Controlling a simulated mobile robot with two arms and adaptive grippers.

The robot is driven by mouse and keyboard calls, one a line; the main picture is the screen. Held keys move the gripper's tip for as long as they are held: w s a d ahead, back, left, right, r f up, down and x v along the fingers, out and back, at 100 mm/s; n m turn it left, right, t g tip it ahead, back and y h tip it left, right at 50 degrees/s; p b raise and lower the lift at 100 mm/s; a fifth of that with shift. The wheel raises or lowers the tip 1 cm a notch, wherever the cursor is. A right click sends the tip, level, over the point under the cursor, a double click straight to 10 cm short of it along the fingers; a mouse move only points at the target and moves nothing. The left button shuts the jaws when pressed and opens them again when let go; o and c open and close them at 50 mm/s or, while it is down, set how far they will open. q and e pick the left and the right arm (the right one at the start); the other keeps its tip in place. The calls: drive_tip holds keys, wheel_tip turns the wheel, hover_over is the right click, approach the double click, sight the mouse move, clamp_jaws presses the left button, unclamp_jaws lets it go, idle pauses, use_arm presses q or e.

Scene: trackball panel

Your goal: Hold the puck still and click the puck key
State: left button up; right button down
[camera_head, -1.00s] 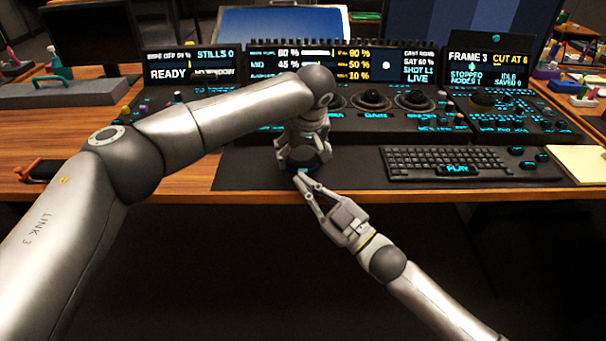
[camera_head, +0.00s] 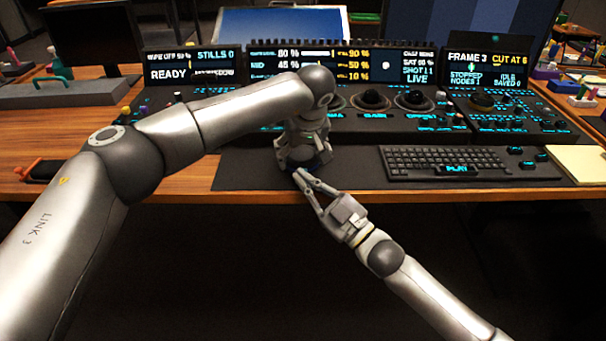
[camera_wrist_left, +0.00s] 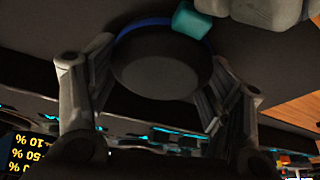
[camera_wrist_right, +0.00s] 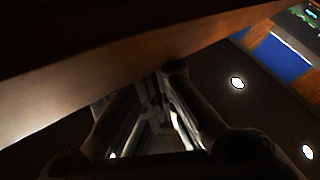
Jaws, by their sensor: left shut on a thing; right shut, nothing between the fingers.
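The puck (camera_wrist_left: 160,68) is a dark round disc with a blue band, and a teal key (camera_wrist_left: 192,20) sits at its rim in the left wrist view. My left gripper (camera_head: 303,156) is shut around the puck's sides, low over the dark mat (camera_head: 245,165). My right gripper (camera_head: 300,174) is shut and empty, its tips at the puck's near side. Its grey fingertips (camera_wrist_left: 255,10) overlap the teal key's edge in the left wrist view; I cannot tell if they press it. In the head view, the grippers mostly hide the puck, and the key does not show.
A keyboard (camera_head: 445,160) lies right of the grippers on the mat. The console with trackballs (camera_head: 370,100) and lit screens (camera_head: 310,62) stands behind. The wooden desk edge (camera_wrist_right: 120,70) runs close to my right gripper. Yellow paper (camera_head: 580,163) lies far right.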

use_arm(q)
drive_tip(key=shift+s, duration=0.1)
use_arm(e)
drive_tip(key=shift+w+d+f, duration=0.15)
drive_tip(key=shift+w, duration=0.35)
idle(0.3)
drive_tip(key=shift+s, duration=0.1)
use_arm(q)
drive_tip(key=shift+a+f, duration=0.1)
use_arm(e)
drive_tip(key=shift+s+f, duration=0.3)
drive_tip(key=shift+f, duration=0.1)
drive_tip(key=shift+s+f, duration=0.2)
drive_tip(key=shift+s, duration=0.25)
drive_tip(key=shift+s+d, duration=0.1)
drive_tip(key=shift+s, duration=1.6)
drive_tip(key=shift+s+r, duration=0.3)
drive_tip(key=shift+s, duration=0.5)
